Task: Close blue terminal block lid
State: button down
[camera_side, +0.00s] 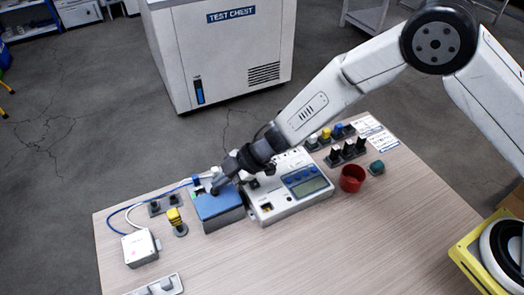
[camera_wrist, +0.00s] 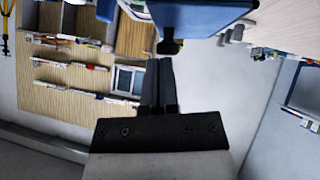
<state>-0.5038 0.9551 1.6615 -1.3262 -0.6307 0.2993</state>
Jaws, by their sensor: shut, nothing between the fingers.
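The blue terminal block (camera_side: 222,212) sits on the table left of the grey meter. Its flat blue lid (camera_side: 213,204) lies over the top; I cannot tell if it is fully flush. My gripper (camera_side: 217,187) is shut and empty, with its fingertips at the block's back edge, close to or touching the lid. In the wrist view my fingers (camera_wrist: 160,62) are together, just beside a dark tab (camera_wrist: 170,46) under a blue surface (camera_wrist: 200,14). The fingertips partly hide the block's back edge in the side view.
The grey meter (camera_side: 262,212) stands close on the right. A yellow connector (camera_side: 174,217) stands on the left, and a white box (camera_side: 139,247) with blue and white cables lies beyond it. A red cup (camera_side: 352,178) is farther right. The table front is mostly clear.

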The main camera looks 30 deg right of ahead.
aim_at(222, 189)
jog(key=shift+w+f, duration=0.3)
jog(key=shift+w, duration=0.05)
jog(key=shift+r, duration=0.1)
dwell(0.6)
jog(key=shift+w+r, duration=0.1)
jog(key=shift+r, duration=0.4)
notch_tip(222, 189, up, 3)
jog(key=shift+d, duration=0.15)
jog(key=w+v, duration=0.1)
jog(key=v, duration=0.8)
jog(key=shift+w+d+r, duration=0.3)
jog(key=shift+w+d, duration=0.15)
jog(key=shift+w, duration=0.05)
